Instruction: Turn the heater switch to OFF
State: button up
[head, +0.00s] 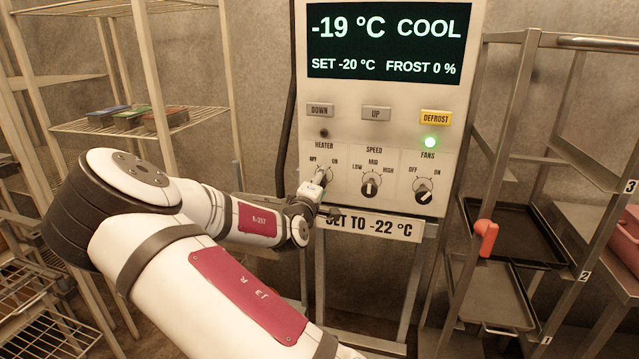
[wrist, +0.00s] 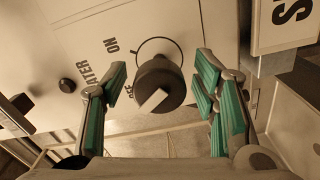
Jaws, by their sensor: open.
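The heater switch (wrist: 160,76) is a dark round knob with a white bar on its face. In the wrist view it stands between the two green-padded fingers of my gripper (wrist: 162,83), with a gap on each side. My gripper is open around the knob and does not visibly touch it. The ON label shows clearly beside the knob; the OFF label is partly hidden behind it. I cannot tell for certain which label the bar points to. In the head view my gripper (head: 317,184) is at the HEATER dial, low on the left of the control panel (head: 388,140), and mostly hides the knob.
The speed knob (head: 371,185) and fans knob (head: 423,191) sit to the right. Above are the DOWN (head: 320,111), UP (head: 376,113) and DEFROST (head: 436,117) buttons and a display (head: 387,45) reading -19 °C COOL. A "SET TO -22 °C" sign (head: 375,226) hangs below. Racks stand on both sides.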

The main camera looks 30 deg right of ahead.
jog(key=v, duration=1.1)
jog(key=shift+s+a, duration=0.25)
jog(key=shift+a, duration=0.05)
notch_tip(320, 180, down, 8)
jog(key=s+a+m+g+y, duration=0.1)
jog(key=s+m+g+y, duration=0.2)
jog(key=m+g+y, duration=0.15)
jog(key=s+a+g+y, duration=0.1)
jog(key=s+a+y, duration=0.4)
jog(key=a, duration=0.4)
jog(key=s+a+r+g+y, duration=0.1)
jog(key=s+a+r+y, duration=0.25)
jog(key=s+r, duration=0.4)
jog(key=s+a+r+g+y, duration=0.1)
jog(key=s+a+r+y, duration=0.1)
jog(key=s+a+r, duration=0.4)
jog(key=s+d+r+h, duration=0.1)
jog(key=s+d+r, duration=0.2)
jog(key=s, duration=0.7)
jog(key=shift+d, duration=0.15)
